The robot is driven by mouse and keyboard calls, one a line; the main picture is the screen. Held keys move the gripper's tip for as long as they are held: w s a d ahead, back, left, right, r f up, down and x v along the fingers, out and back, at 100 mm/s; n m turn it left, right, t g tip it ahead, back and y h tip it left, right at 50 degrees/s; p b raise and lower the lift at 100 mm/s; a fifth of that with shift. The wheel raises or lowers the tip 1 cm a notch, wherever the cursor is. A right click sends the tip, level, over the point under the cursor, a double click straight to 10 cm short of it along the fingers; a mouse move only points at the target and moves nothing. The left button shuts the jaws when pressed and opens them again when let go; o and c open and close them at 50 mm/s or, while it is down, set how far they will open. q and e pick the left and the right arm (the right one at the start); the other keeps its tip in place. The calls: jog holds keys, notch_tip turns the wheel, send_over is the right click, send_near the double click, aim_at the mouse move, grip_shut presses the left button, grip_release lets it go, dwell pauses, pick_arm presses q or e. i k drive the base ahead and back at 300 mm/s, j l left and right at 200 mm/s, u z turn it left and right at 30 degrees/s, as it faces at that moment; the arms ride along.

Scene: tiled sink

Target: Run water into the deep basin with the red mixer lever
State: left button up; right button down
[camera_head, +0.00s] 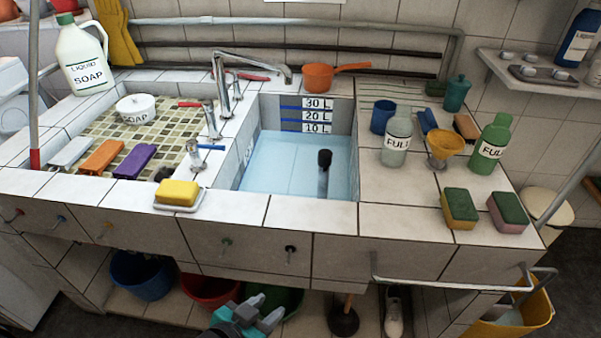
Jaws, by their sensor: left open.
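The deep basin (297,170) sits in the middle of the tiled counter. Its floor looks pale blue; I cannot tell if water covers it. A board on its back wall reads 30 L, 20 L and 10 L. A black-topped pipe (324,172) stands inside. The chrome spout (255,61) reaches over the basin's back. A red lever (253,77) is at its base. A second red lever (190,104) and a blue lever (210,147) sit on chrome posts left of the basin. My left gripper (263,310) is open and empty, low before the counter front, apart from the levers.
A yellow sponge on a dish (178,194) lies at the counter's front edge. An orange dipper (320,77) rests behind the basin. Bottles, a funnel and sponges (459,207) crowd the right counter. A metal rail (450,287) juts from the front right. Buckets stand below.

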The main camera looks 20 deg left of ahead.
aim_at(208, 106)
jog(key=u, duration=1.25)
jog(key=i+j+z, duration=0.2)
jog(key=j+z, duration=0.2)
jog(key=j, duration=0.15)
jog(key=i+j+z, duration=0.1)
jog(key=j+z, duration=0.3)
jog(key=j, duration=0.15)
jog(key=j+z, duration=0.4)
jog(key=j, duration=0.2)
jog(key=k, duration=0.15)
jog(key=i+z, duration=0.1)
jog(key=i, duration=0.2)
